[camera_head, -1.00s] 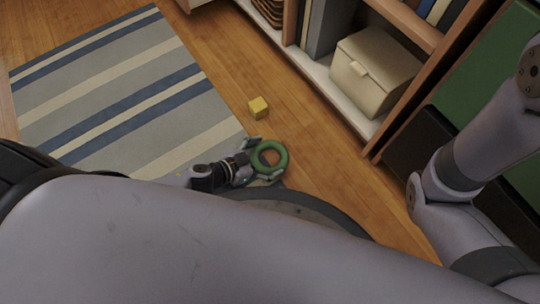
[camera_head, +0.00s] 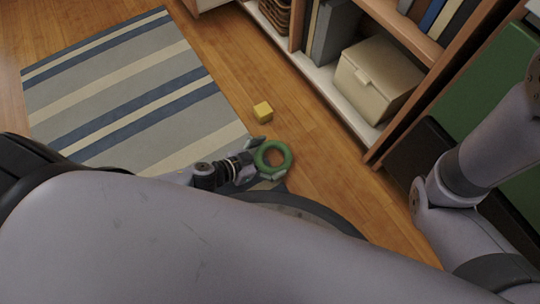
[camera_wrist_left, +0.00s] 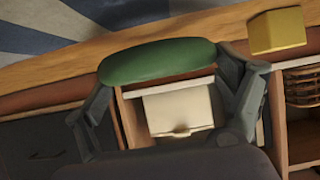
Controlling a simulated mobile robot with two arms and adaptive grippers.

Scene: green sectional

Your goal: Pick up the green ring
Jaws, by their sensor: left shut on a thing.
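The green ring (camera_head: 287,151) is at my left gripper (camera_head: 264,159) in the head view, just beyond the edge of my base. The gripper's fingers lie on either side of the ring and are shut on it. In the left wrist view the ring (camera_wrist_left: 158,61) spans the gap between the two fingertips of my left gripper (camera_wrist_left: 165,68), seen nearly edge-on. Whether the ring touches the floor is hard to tell. My right gripper is not in view; only part of my right arm shows at the right.
A yellow cube (camera_head: 262,112) lies on the wooden floor (camera_head: 310,140) beyond the ring. A striped rug (camera_head: 130,100) is at the left. A shelf unit with a cream box (camera_head: 375,80) and books stands at the upper right. The floor between rug and shelf is mostly clear.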

